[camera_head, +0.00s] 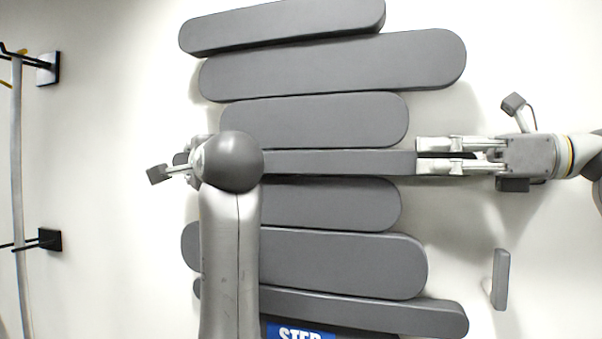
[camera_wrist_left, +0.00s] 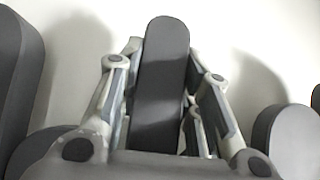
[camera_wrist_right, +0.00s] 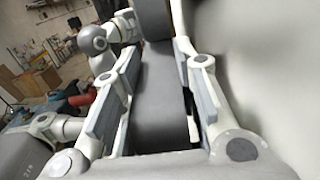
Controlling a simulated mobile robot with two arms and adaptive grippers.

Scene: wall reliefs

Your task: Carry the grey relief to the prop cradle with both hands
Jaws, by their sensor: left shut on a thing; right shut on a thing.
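The grey relief (camera_head: 313,119) is a stack of several long, rounded dark grey slats against the white wall. My right gripper (camera_head: 420,157) is shut on the right end of a narrow middle slat (camera_head: 340,162). In the right wrist view that slat (camera_wrist_right: 160,95) lies between the two fingers. My left gripper (camera_wrist_left: 163,75) is shut on the slat's rounded left end (camera_wrist_left: 163,60) in the left wrist view. In the head view my left arm hides most of that gripper and end. I cannot make out the prop cradle.
A pale pole (camera_head: 17,190) stands at black wall brackets (camera_head: 49,239) on the far left. A small grey block (camera_head: 501,279) sits at the lower right. A blue sign (camera_head: 300,332) is at the bottom. A cluttered bench (camera_wrist_right: 35,82) is in the right wrist view.

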